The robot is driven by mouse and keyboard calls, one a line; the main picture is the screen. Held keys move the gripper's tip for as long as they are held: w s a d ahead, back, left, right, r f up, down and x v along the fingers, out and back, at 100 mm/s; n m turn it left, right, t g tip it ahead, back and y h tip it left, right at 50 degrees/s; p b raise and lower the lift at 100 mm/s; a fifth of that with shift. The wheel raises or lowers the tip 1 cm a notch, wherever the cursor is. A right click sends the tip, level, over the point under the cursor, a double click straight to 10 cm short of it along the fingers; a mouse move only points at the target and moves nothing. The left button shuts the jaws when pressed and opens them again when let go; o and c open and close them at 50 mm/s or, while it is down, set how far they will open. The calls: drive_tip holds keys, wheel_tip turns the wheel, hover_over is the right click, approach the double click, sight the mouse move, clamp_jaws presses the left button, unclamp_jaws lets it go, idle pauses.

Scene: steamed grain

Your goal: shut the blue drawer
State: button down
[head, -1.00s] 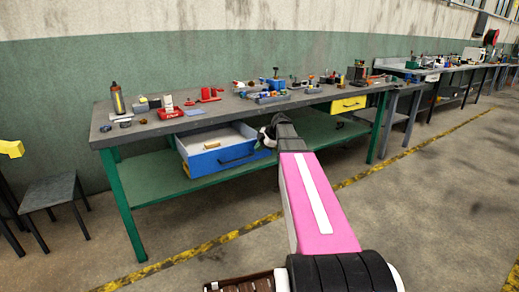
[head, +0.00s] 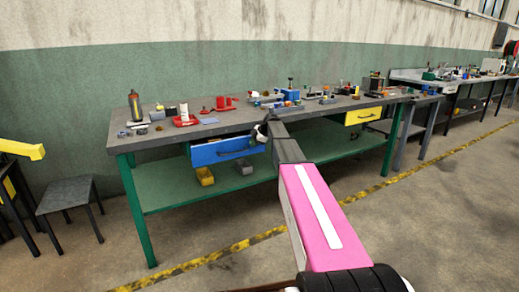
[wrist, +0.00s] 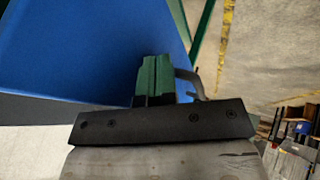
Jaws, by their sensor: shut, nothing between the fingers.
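The blue drawer (head: 225,150) is under the left part of the workbench top, with a dark handle on its front. My gripper (head: 262,131) is at the right end of the drawer front, partly hidden by my arm. In the wrist view, the blue front (wrist: 85,50) fills the upper left and my shut, empty fingers (wrist: 156,80) are against or just before its right part. A dark curved piece, likely the handle, shows beside them. I cannot tell whether they touch.
The bench top (head: 165,138) carries tools, red parts and small boxes. A yellow drawer (head: 363,117) is at the right. A yellow bin (head: 205,177) stands on the green lower shelf (head: 160,195). A grey stool (head: 66,194) is at the left. The floor in front is open.

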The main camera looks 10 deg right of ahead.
drive_tip(key=shift+w+a, duration=0.25)
drive_tip(key=shift+w, duration=0.5)
drive_tip(key=shift+w+a, duration=0.2)
drive_tip(key=shift+w, duration=0.5)
drive_tip(key=shift+w+a, duration=0.25)
drive_tip(key=shift+w, duration=0.5)
